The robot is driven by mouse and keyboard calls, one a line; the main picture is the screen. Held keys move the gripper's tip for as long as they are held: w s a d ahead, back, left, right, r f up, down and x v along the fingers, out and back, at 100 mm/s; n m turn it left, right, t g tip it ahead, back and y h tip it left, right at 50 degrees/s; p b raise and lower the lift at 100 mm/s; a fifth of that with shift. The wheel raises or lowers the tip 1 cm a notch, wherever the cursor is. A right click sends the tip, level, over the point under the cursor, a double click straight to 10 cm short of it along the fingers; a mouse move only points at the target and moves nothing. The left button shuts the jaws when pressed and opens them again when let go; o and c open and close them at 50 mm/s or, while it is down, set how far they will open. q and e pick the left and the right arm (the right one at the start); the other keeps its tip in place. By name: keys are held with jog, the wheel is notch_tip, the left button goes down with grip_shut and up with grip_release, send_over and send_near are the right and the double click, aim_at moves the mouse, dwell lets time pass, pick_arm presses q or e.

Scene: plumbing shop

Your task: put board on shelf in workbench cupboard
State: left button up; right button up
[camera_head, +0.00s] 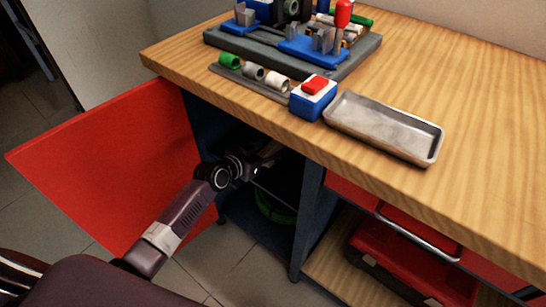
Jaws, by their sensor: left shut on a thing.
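The workbench cupboard (205,125) is open, its red door (110,165) swung out to the left. My left arm reaches in through the opening, and my left gripper (258,166) is inside, below the bench top. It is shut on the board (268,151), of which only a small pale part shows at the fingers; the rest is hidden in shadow. A shelf edge (274,196) shows faintly in the dark interior below the gripper. I cannot tell whether the board touches the shelf. My right gripper is not in view.
A green coiled thing (275,212) lies low in the cupboard. On the wooden bench top (455,110) are a metal tray (385,127), a blue box with a red button (312,97) and a grey fixture (345,68). A red toolbox (410,262) sits in the bay to the right.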

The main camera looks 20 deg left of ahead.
pick_arm(q)
notch_tip(320, 180, down, 3)
jog(key=shift+r+b, duration=0.15)
jog(key=shift+b, duration=0.5)
jog(key=shift+f, duration=0.5)
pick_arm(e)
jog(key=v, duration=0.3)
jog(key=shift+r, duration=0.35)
pick_arm(q)
jog(key=shift+f+b, duration=0.15)
jog(key=shift+b, duration=0.15)
jog(key=o, duration=1.3)
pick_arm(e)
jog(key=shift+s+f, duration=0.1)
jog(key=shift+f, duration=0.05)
